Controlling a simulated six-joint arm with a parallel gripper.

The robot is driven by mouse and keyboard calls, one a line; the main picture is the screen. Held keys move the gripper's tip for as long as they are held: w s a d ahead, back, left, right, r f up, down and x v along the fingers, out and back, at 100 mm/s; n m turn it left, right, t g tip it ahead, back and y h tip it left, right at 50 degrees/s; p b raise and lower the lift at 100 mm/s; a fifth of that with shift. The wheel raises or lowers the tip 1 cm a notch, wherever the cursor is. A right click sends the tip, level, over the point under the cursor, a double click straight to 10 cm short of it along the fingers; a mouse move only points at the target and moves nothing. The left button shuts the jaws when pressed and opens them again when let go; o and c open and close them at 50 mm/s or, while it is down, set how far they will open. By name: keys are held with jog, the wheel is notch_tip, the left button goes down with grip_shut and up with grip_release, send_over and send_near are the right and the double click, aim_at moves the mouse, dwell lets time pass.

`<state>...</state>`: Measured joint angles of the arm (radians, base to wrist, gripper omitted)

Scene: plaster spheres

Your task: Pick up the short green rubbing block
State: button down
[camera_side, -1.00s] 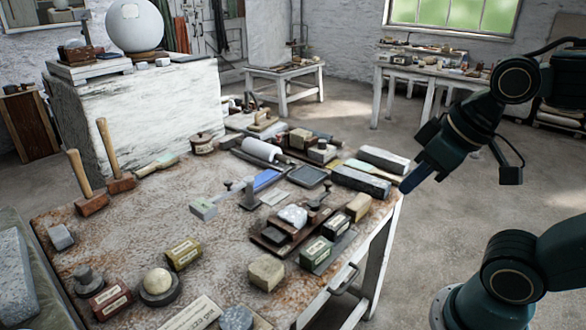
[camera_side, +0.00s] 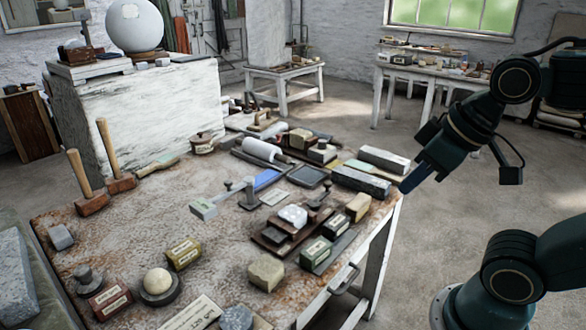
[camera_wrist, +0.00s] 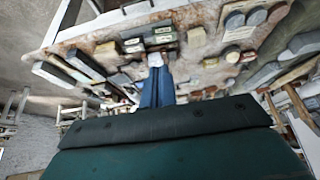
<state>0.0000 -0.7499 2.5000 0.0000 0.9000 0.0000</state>
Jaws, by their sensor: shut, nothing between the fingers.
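A short dark green block (camera_side: 316,253) with a pale label lies near the right edge of the worn table in the side view. My gripper (camera_side: 405,187) is just off the table's right corner, beside the long grey blocks, well apart from both green pieces. Its blue fingers (camera_wrist: 157,87) are shut and empty in the wrist view.
Long dark grey blocks (camera_side: 361,181) lie near my gripper. A yellowish block (camera_side: 358,207), a tan block (camera_side: 266,272) and an olive labelled box (camera_side: 184,253) surround the green block. Two mallets (camera_side: 90,202) stand at the left. The bare tabletop (camera_side: 130,225) has room left of centre.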

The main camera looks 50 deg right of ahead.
jog(key=c, duration=0.8)
grip_release()
jog(key=shift+c, duration=0.2)
jog(key=shift+w, duration=0.1)
jog(key=n+g+y, duration=0.5)
jog(key=n, duration=1.2)
send_over(317, 247)
jog(key=d, duration=0.5)
notch_tip(317, 247, down, 13)
jog(key=shift+s+x, duration=0.2)
jog(key=shift+x, duration=4)
